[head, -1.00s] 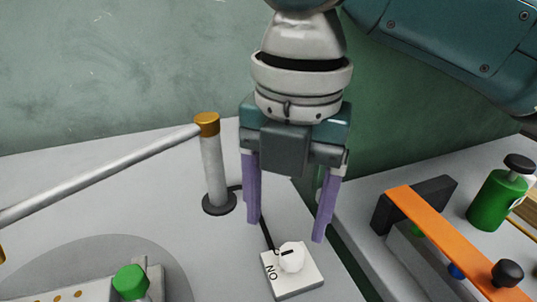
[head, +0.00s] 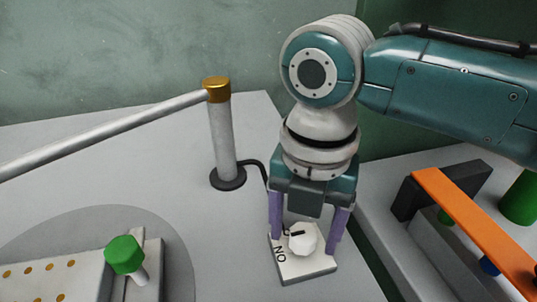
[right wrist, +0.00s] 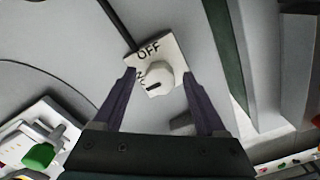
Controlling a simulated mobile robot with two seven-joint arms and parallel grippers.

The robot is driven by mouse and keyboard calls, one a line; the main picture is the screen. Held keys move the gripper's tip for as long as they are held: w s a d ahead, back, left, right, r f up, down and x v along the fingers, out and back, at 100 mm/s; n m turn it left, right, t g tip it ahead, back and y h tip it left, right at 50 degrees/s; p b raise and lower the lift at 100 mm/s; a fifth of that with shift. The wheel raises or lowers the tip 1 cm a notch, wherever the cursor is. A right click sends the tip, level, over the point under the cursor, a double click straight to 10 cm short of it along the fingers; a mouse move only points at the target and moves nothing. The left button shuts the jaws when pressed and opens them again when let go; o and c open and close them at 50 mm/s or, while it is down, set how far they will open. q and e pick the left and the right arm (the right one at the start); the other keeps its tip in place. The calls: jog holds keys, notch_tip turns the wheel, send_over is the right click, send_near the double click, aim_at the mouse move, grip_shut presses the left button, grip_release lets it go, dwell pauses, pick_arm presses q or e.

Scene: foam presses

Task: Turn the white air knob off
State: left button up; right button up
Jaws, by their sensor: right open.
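The white air knob (head: 304,238) sits on a white square plate (head: 309,269) near the table's right edge. The plate's ON lettering shows in the head view; OFF is readable in the right wrist view, where the knob (right wrist: 160,73) bears a short dark mark on its near side. My right gripper (head: 304,243) is open, pointing down, with its purple fingers on either side of the knob; the right wrist view shows its fingertips (right wrist: 159,74) flanking it. I cannot tell whether they touch it. My left gripper is not in view.
A grey post (head: 222,140) with a brass cap and a slanting bar stands behind left of the plate. A green knob (head: 125,254) is on a fixture at lower left. An orange bar (head: 465,222) lies on the right-hand bench.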

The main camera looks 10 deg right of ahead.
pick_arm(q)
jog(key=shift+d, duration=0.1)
pick_arm(e)
jog(key=shift+c, duration=0.3)
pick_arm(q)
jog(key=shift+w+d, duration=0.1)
pick_arm(e)
jog(key=c, duration=0.3)
grip_shut()
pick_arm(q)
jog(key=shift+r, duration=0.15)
